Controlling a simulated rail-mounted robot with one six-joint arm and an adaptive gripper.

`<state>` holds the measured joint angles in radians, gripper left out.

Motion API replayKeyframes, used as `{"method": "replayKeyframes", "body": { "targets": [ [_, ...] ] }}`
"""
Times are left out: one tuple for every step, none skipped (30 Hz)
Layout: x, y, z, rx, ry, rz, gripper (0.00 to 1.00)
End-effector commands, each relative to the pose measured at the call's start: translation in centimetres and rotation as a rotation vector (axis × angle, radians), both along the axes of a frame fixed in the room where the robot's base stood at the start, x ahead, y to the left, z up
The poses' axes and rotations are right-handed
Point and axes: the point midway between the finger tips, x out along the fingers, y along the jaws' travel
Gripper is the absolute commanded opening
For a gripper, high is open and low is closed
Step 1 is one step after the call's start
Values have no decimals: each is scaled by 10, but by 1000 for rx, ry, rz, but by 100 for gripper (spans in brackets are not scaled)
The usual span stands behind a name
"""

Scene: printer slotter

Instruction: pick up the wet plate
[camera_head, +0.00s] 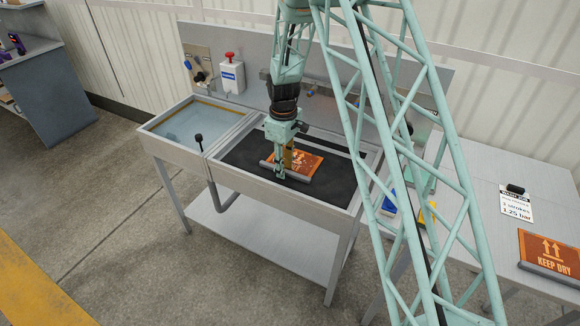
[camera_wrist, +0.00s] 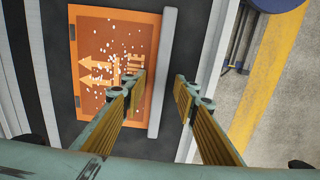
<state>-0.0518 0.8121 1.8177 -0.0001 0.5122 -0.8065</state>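The wet plate (camera_head: 309,161) is orange with pale arrow markings and lies on the black mat of the sink unit. In the wrist view the plate (camera_wrist: 100,60) is speckled with white drops. A grey bar (camera_wrist: 167,50) runs along one edge of it. My gripper (camera_head: 281,172) is low over the plate at that bar. In the wrist view my gripper (camera_wrist: 160,85) is open, with one yellow-padded finger on each side of the bar. I see a gap on the right side. Part of the plate is hidden behind the left finger.
A water-filled basin (camera_head: 195,122) is left of the mat, with a black-knobbed lever (camera_head: 199,138) in front. A white dispenser with a red knob (camera_head: 230,75) is on the back wall. The right table (camera_head: 480,190) holds another orange plate (camera_head: 550,254) and a sign (camera_head: 517,204).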

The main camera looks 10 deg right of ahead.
Motion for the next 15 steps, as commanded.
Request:
{"method": "replayKeyframes", "body": {
  "targets": [
    [0, 0, 0, 0, 0, 0, 27],
    [0, 0, 0, 0, 0, 0, 27],
    [0, 0, 0, 0, 0, 0, 27],
    [0, 0, 0, 0, 0, 0, 27],
    [0, 0, 0, 0, 0, 0, 27],
    [0, 0, 0, 0, 0, 0, 27],
    [0, 0, 0, 0, 0, 0, 27],
    [0, 0, 0, 0, 0, 0, 27],
    [0, 0, 0, 0, 0, 0, 27],
    [0, 0, 0, 0, 0, 0, 27],
    [0, 0, 0, 0, 0, 0, 27],
    [0, 0, 0, 0, 0, 0, 26],
    [0, 0, 0, 0, 0, 0, 24],
    [0, 0, 0, 0, 0, 0, 21],
    [0, 0, 0, 0, 0, 0, 17]
  ]
}}
